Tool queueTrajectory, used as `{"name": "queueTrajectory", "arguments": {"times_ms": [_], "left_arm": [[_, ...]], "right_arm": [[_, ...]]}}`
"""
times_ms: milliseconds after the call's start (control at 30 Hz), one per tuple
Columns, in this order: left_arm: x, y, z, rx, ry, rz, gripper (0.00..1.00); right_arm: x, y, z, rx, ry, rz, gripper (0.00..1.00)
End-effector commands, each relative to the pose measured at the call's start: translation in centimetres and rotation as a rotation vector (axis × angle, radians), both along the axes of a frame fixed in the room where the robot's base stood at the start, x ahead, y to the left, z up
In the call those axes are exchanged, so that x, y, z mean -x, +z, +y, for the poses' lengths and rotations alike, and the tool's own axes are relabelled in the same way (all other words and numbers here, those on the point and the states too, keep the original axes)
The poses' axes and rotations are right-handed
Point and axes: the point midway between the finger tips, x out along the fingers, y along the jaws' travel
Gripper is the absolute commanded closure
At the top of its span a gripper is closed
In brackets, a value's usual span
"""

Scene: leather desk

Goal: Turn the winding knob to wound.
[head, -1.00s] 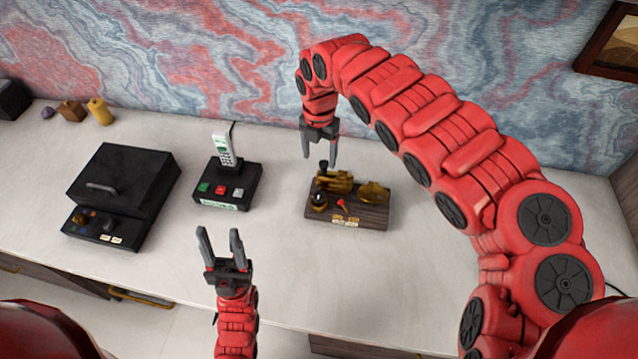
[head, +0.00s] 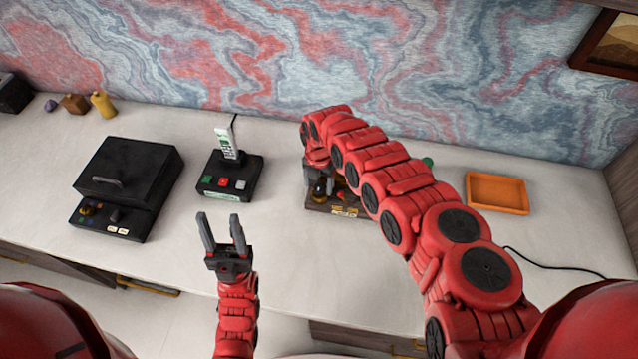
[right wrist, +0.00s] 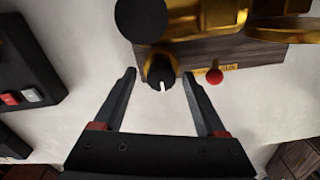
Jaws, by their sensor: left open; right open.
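The winding device has a dark wooden base (head: 345,211) with brass parts and stands right of the middle of the desk. Its black knob (right wrist: 161,75) has a white pointer mark and a brass collar. In the right wrist view the mark points down and slightly right. My right gripper (right wrist: 160,78) is open, its fingertips on either side of the knob with gaps visible. In the head view my arm hides much of the device and part of this gripper. My left gripper (head: 223,222) is open and empty over the front of the desk.
A red-tipped lever (right wrist: 214,76) sits beside the knob. A black box (head: 128,172) and a phone on a button base (head: 229,178) stand to the left. An orange tray (head: 497,193) lies to the right. The desk's front middle is clear.

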Motion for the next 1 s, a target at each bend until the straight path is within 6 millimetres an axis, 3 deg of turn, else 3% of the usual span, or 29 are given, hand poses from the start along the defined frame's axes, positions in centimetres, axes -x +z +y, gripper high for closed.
{"name": "queueTrajectory", "arguments": {"times_ms": [367, 767, 1000], "left_arm": [[0.01, 0.02, 0.00, 0.000, 0.000, 0.000, 0.50], [0.01, 0.02, 0.00, 0.000, 0.000, 0.000, 0.50], [0.00, -0.11, 0.00, 0.000, 0.000, 0.000, 0.50]], "right_arm": [[0.01, -0.42, -0.18, 0.003, -0.001, 0.000, 0.27], [0.00, -0.40, -0.16, 0.002, -0.002, 0.000, 0.98], [-0.01, -0.42, -0.15, 0.003, -0.009, -0.001, 1.00]]}}
